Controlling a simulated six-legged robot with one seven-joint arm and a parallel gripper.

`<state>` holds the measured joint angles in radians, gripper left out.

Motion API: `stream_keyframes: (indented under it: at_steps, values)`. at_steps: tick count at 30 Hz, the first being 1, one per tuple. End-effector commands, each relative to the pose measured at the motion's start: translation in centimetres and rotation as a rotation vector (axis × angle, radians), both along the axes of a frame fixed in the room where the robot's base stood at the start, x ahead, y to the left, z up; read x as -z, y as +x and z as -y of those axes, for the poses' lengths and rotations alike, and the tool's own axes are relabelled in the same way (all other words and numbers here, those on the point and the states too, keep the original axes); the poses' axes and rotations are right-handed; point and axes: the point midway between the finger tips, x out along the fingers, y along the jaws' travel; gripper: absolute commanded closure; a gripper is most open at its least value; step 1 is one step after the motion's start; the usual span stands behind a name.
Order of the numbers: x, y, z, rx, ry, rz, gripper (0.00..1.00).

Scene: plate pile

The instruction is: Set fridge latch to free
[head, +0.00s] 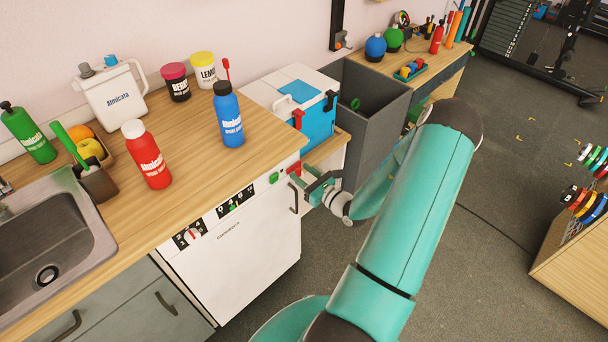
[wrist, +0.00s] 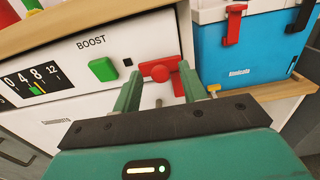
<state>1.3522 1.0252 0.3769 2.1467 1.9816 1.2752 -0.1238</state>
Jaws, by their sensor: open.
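A red latch-like handle with a round knob (wrist: 160,73) is on the front of a white appliance (head: 240,262), right of the green BOOST button (wrist: 103,69). It shows small in the head view (head: 294,168). My gripper (head: 306,180) is open at the appliance's upper right corner. In the wrist view, its two fingers (wrist: 160,78) stand either side of the red knob; I cannot tell whether they touch it.
A wooden counter (head: 188,205) above the appliance carries a blue bottle (head: 228,118), a red bottle (head: 148,158) and other containers. A grey bin (head: 372,98) stands beyond the cool box.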

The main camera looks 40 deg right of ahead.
Motion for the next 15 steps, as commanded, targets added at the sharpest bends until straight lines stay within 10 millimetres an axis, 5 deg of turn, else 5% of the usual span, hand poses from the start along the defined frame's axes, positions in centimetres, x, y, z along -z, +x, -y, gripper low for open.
stream_keyframes:
  at_steps: [4, 10, 15]
  values:
    - [0.01, -0.04, 0.00, 0.000, 0.000, 0.000, 0.60]
    - [0.01, -0.06, 0.00, 0.000, 0.000, 0.000, 0.99]
    - [0.01, -0.08, 0.08, 0.000, 0.000, 0.000, 1.00]
